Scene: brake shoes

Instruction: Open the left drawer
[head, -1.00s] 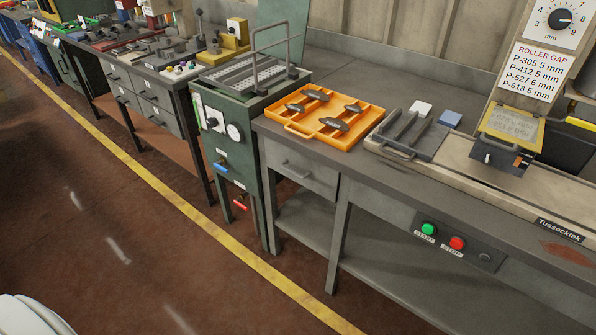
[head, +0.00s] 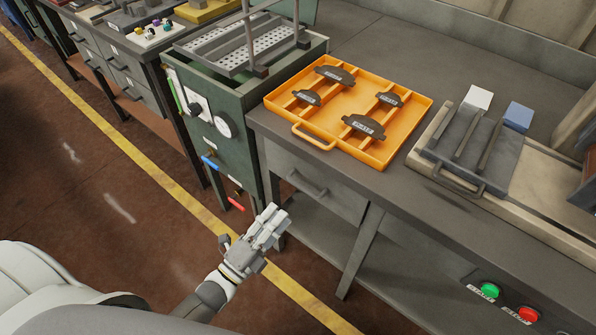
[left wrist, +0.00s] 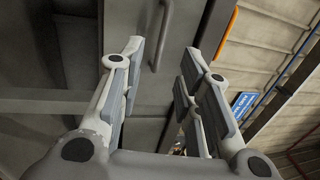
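The grey drawer (head: 335,197) is under the left end of the workbench, its front flush with the bench. Its bar handle (head: 306,183) is in the upper part of the front and also shows in the left wrist view (left wrist: 161,36). My left gripper (head: 272,217) is in front of the bench, below and to the left of the handle in the head view. In the left wrist view its fingers (left wrist: 163,50) are spread and empty, with the handle beyond the gap between them, apart from them. My right gripper is not in view.
An orange tray (head: 280,93) with several brake shoes stands on the bench above the drawer. A green machine (head: 235,165) with red and blue levers stands close on the left. Start and stop buttons (head: 489,291) are at lower right. The floor in front is clear.

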